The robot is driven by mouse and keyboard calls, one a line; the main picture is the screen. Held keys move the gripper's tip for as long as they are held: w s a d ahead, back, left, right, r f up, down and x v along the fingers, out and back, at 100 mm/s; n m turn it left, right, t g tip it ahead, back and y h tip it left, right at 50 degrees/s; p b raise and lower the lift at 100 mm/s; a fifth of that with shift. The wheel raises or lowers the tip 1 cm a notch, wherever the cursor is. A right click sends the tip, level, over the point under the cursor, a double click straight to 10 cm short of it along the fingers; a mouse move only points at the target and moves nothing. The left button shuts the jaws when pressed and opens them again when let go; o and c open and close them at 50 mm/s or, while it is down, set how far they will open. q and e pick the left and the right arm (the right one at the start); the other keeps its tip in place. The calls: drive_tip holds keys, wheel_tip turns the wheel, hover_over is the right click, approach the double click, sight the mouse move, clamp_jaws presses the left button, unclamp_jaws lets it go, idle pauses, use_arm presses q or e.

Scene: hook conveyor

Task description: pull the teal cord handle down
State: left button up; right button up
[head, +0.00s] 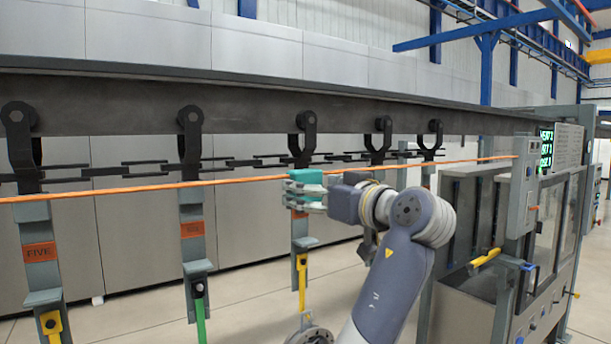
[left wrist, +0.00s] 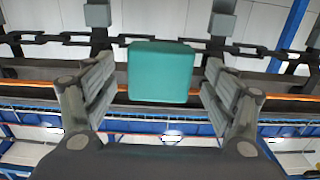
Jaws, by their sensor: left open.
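The teal cord handle (head: 306,178) is a block on the orange cord (head: 130,190), which runs across in front of the hanging hooks. My left gripper (head: 303,196) is at the handle in the head view, its fingers pointing left. In the left wrist view the teal handle (left wrist: 160,72) lies between the two fingertips (left wrist: 158,82). The fingers are open, with a visible gap on each side of the handle. The wrist picture appears upside down.
Dark hook hangers (head: 190,130) and a chain (head: 140,168) hang under a dark rail (head: 100,95) behind the cord. Grey plates with orange labels (head: 40,252) hang below. A grey machine cabinet (head: 470,210) with a yellow handle (head: 485,257) stands right.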

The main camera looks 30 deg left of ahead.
use_arm(q)
drive_tip(key=shift+p+x, duration=0.5)
drive_tip(key=shift+x, duration=0.65)
drive_tip(key=shift+w+a, duration=0.2)
drive_tip(key=shift+a, duration=0.3)
